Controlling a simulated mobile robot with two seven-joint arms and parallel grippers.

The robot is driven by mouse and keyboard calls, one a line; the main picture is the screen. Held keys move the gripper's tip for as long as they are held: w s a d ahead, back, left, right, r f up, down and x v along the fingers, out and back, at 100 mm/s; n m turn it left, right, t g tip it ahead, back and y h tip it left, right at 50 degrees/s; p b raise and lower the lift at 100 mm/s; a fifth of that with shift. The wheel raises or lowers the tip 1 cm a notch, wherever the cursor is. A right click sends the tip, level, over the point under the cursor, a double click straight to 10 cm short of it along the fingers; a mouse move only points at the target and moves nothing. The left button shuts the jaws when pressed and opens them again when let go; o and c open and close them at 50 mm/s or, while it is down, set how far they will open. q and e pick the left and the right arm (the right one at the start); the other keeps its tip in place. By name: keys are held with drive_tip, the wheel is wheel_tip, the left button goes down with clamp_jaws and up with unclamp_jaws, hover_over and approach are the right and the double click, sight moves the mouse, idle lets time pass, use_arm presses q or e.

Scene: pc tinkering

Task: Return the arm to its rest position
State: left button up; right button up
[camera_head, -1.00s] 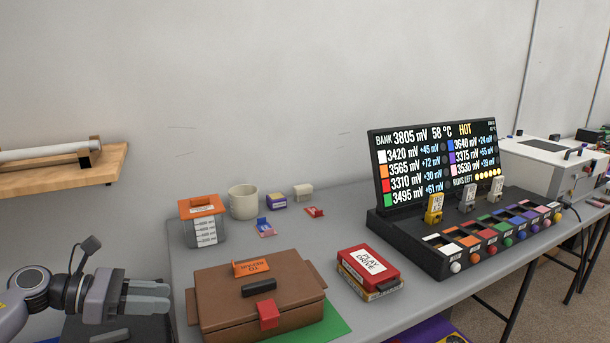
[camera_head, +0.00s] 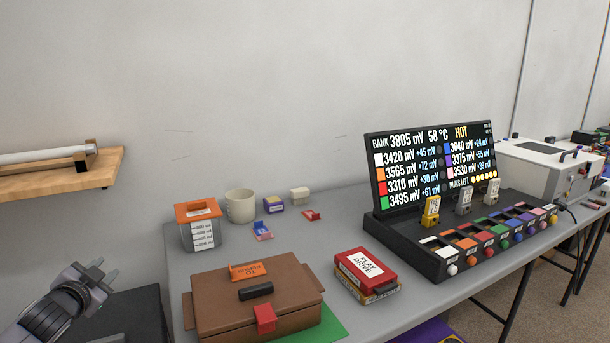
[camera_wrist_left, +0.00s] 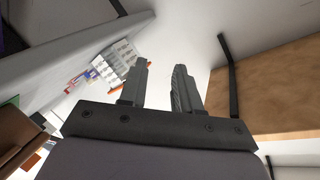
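My left gripper (camera_head: 101,273) is at the lower left of the head view, left of the table and in front of the wall, clear of everything on the table. In the left wrist view its two fingers (camera_wrist_left: 163,85) stand apart with nothing between them, so it is open and empty. My right gripper is not in view.
A grey table (camera_head: 345,220) carries a brown case (camera_head: 220,305), an orange-lidded container (camera_head: 201,232), a mug (camera_head: 241,206), a red box (camera_head: 366,269) and a black display console (camera_head: 415,225). A wooden shelf (camera_head: 100,180) is on the left wall. A dark box (camera_head: 140,305) stands below the gripper.

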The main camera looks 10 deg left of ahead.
use_arm(q)
drive_tip(key=s+d+f+g+h, duration=0.1)
drive_tip(key=s+d+f+h, duration=0.1)
drive_tip(key=s+d+f, duration=0.35)
drive_tip(key=s+d+f+g+h, duration=0.1)
drive_tip(key=s+d+f+h, duration=0.15)
drive_tip(key=d+f, duration=0.6)
drive_tip(key=s+d+f+g+h, duration=0.1)
drive_tip(key=s+d+f, duration=0.4)
drive_tip(key=d, duration=0.4)
drive_tip(key=s+d+f+n+g+h, duration=0.1)
drive_tip(key=s+d+f+n+h, duration=0.15)
drive_tip(key=s+d, duration=1)
wheel_tip(320, 180, up, 10)
drive_tip(key=a+p, duration=0.1)
drive_tip(key=p, duration=1)
drive_tip(key=shift+a+y, duration=0.15)
drive_tip(key=shift+y, duration=0.25)
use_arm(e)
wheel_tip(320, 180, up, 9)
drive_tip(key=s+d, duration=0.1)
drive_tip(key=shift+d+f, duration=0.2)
